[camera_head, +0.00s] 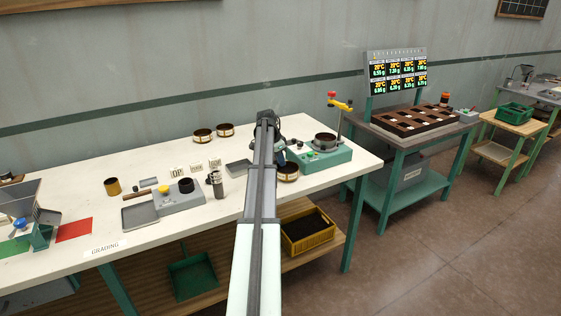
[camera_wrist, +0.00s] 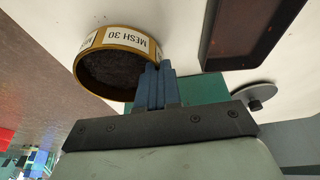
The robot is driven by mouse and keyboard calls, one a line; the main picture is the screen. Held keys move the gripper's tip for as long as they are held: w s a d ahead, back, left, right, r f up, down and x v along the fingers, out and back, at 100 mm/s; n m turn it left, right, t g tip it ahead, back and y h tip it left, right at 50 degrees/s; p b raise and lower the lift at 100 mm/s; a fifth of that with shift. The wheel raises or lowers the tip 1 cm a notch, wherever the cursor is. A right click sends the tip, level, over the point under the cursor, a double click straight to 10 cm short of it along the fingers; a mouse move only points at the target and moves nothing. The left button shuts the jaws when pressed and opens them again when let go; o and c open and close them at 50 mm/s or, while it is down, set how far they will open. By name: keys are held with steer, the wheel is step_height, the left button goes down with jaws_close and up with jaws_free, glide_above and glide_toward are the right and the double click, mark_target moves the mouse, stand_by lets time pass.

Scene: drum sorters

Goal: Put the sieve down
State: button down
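The sieve (camera_wrist: 118,62) is a round brass-coloured ring with a dark mesh and a "MESH 30" label. In the wrist view the blue fingers of my gripper (camera_wrist: 155,72) are close together at its rim, shut on it. In the head view the sieve (camera_head: 288,172) shows just right of my arm, at or slightly above the white table (camera_head: 232,190). I cannot tell whether its underside touches the table. My arm hides most of the gripper in the head view.
A green machine (camera_head: 330,158) with a round sieve on top stands close on the right. A grey tray (camera_head: 238,168), a metal cylinder (camera_head: 216,185) and a grey scale (camera_head: 180,200) are left of my arm.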

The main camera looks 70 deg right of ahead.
steer(key=shift+f, duration=0.15)
steer(key=c, duration=1.8)
jaws_free()
steer(key=shift+f, duration=0.1)
steer(key=o, duration=0.5)
steer(key=shift+c, duration=0.2)
steer(key=v, duration=1.2)
steer(key=shift+r, duration=0.2)
